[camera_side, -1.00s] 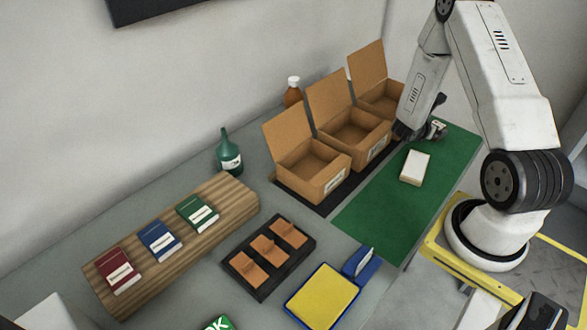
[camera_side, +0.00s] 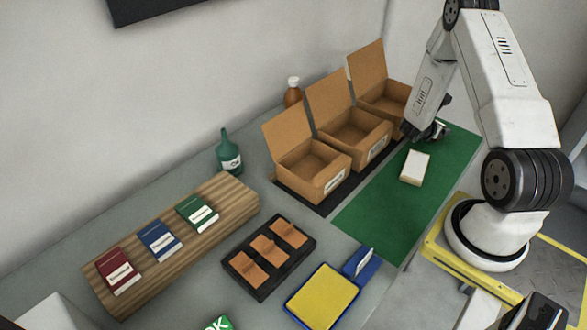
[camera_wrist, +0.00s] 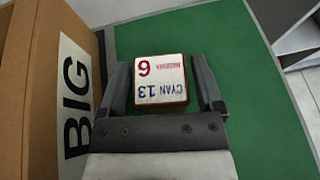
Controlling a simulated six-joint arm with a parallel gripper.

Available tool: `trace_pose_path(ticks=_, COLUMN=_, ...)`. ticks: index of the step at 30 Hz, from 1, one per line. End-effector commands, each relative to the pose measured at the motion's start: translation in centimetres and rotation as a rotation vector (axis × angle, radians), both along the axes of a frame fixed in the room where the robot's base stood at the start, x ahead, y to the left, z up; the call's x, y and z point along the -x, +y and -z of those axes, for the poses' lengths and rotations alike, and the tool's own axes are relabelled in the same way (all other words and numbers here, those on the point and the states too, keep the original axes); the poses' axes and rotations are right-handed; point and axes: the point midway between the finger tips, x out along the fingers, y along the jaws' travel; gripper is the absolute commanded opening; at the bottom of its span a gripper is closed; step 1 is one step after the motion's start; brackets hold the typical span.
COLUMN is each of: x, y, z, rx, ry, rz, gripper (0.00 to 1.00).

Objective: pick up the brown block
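A block with a white printed top and thin reddish-brown edges, apparently the brown block (camera_wrist: 160,82), lies on the green mat (camera_side: 372,222) in the wrist view. Its top reads "CYAN 13" in blue, with a red number and small red text. My gripper (camera_wrist: 160,76) is open, with one finger on each side of the block and a narrow green gap showing at each side. In the side view my gripper (camera_side: 432,131) is low over the far part of the mat and mostly hides the block.
Open cardboard boxes (camera_side: 318,185) stand left of the mat; one with a "BIG" label (camera_wrist: 76,95) is close to my left finger. A pale oblong block (camera_side: 415,168) lies nearer on the mat. A black tray (camera_side: 250,287) and a yellow pad (camera_side: 322,294) are farther off.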

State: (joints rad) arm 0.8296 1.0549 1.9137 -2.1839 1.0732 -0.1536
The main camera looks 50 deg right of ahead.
Motion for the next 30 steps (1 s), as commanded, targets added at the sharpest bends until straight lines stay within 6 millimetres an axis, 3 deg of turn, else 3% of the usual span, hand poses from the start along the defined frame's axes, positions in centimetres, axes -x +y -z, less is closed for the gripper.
trace_pose_path(ticks=1, x=0.0, y=0.0, z=0.0, rx=0.000, ry=0.000, rz=0.000, gripper=0.65)
trace_pose_path(ticks=6, x=0.0, y=0.0, z=0.0, rx=0.000, ry=0.000, rz=0.000, gripper=0.11)
trace_pose_path(ticks=7, x=0.0, y=0.0, z=0.0, rx=0.001, ry=0.000, rz=0.000, gripper=0.09)
trace_pose_path(ticks=20, x=0.0, y=0.0, z=-0.5, rx=0.001, ry=-0.001, rz=0.000, gripper=0.08)
trace_pose_path(ticks=30, x=0.0, y=0.0, z=-3.4, rx=0.003, ry=-0.002, rz=-0.001, gripper=0.08)
